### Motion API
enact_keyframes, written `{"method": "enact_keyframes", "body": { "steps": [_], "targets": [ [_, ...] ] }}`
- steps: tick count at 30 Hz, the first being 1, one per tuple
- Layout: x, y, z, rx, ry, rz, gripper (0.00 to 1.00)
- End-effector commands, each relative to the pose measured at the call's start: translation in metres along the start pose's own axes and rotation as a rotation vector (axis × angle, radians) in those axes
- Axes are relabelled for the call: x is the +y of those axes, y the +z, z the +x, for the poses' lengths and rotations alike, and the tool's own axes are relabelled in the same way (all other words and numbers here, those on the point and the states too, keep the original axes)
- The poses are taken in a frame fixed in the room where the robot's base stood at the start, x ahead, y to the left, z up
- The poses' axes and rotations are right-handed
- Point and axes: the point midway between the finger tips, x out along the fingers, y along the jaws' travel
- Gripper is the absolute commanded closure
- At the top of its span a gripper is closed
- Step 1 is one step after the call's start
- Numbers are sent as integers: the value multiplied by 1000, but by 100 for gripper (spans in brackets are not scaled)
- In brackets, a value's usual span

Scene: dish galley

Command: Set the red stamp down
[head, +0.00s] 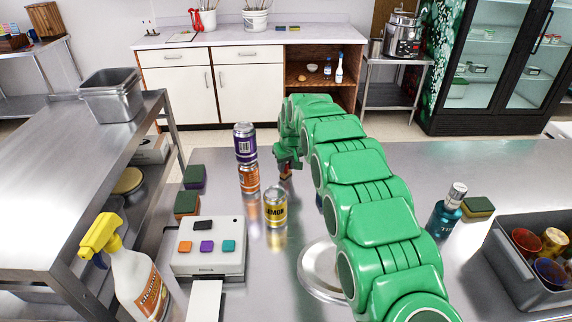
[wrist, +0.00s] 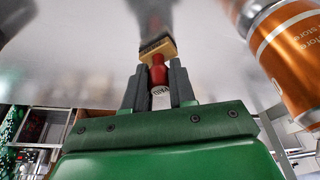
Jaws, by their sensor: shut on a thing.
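My gripper (head: 287,161) is low over the steel counter, just right of the cans in the head view. In the wrist view its two fingers (wrist: 160,88) are shut on the red handle of the red stamp (wrist: 158,74). The stamp has a wooden block with a dark face, pointing toward the counter. In the head view only a small part of the stamp (head: 286,172) shows below my gripper. Its reflection lies close to the block; I cannot tell whether it touches the counter.
An orange can (head: 249,179), a purple can (head: 245,143) and a yellow lemon can (head: 275,207) stand close left of my gripper. A white device (head: 209,262) with coloured buttons and a spray bottle (head: 134,279) are front left. A blue bottle (head: 445,216) and a grey bin (head: 508,262) are right.

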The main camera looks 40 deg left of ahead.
Motion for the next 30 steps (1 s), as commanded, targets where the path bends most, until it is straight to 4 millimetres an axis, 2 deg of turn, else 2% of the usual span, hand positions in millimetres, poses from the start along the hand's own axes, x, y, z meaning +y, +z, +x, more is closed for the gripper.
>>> {"method": "enact_keyframes", "body": {
  "steps": [8, 9, 13, 23, 30],
  "targets": [
    [1, 0, 2, 1, 0, 1, 100],
    [0, 0, 2, 1, 0, 0, 69],
    [0, 0, 1, 1, 0, 0, 50],
    [0, 0, 0, 1, 0, 0, 50],
    [1, -1, -14, 2, 1, 0, 50]
  ]
}}
